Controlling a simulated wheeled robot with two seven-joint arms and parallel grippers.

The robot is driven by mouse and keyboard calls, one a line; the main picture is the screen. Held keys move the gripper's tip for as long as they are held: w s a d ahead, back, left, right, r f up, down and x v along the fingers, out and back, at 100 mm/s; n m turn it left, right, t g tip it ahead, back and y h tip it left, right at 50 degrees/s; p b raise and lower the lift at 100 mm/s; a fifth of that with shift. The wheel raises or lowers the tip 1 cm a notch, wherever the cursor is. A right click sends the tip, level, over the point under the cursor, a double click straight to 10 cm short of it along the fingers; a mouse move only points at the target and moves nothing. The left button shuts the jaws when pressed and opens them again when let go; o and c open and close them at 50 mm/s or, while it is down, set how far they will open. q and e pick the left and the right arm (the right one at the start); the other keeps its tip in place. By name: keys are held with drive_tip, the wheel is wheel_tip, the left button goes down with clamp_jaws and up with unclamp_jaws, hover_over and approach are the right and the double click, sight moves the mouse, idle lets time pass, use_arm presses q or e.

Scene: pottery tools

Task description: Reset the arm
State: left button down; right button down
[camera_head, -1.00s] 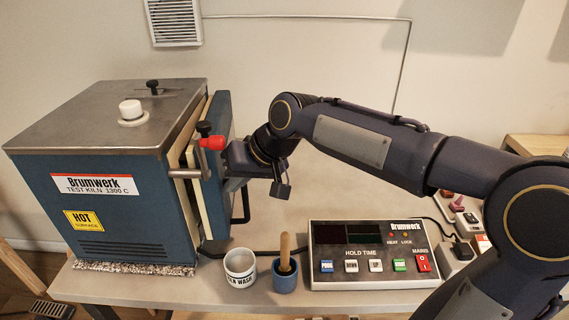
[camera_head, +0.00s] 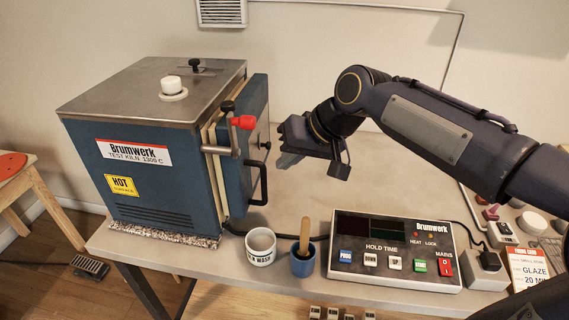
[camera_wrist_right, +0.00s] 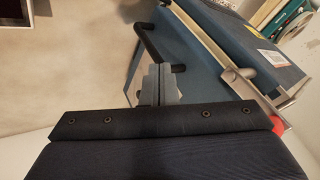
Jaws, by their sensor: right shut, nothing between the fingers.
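My right gripper (camera_head: 284,160) is in the air just right of the kiln door, apart from it, above the table. Its fingers are shut and empty; they also show in the right wrist view (camera_wrist_right: 154,86). The blue kiln (camera_head: 160,170) stands on the left of the table. Its door (camera_head: 258,110) looks closed or nearly so, with a black handle (camera_head: 262,180) and a latch with a red knob (camera_head: 243,122). In the right wrist view the black door handle (camera_wrist_right: 148,47) lies beyond the fingertips. My left gripper is out of view.
On the table (camera_head: 215,262) a white cup (camera_head: 261,252) and a blue pot with a wooden-handled tool (camera_head: 303,262) stand before the kiln. The control box (camera_head: 390,285) is to their right. A stool (camera_head: 12,165) stands left.

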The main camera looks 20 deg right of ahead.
drive_tip(key=s+a+v, duration=0.1)
drive_tip(key=v, duration=0.5)
drive_tip(key=s+d+f+m+h, duration=0.1)
drive_tip(key=s+d+f, duration=0.1)
drive_tip(key=s+f, duration=1.6)
drive_tip(key=shift+s+f, duration=0.3)
drive_tip(key=shift+f, duration=0.2)
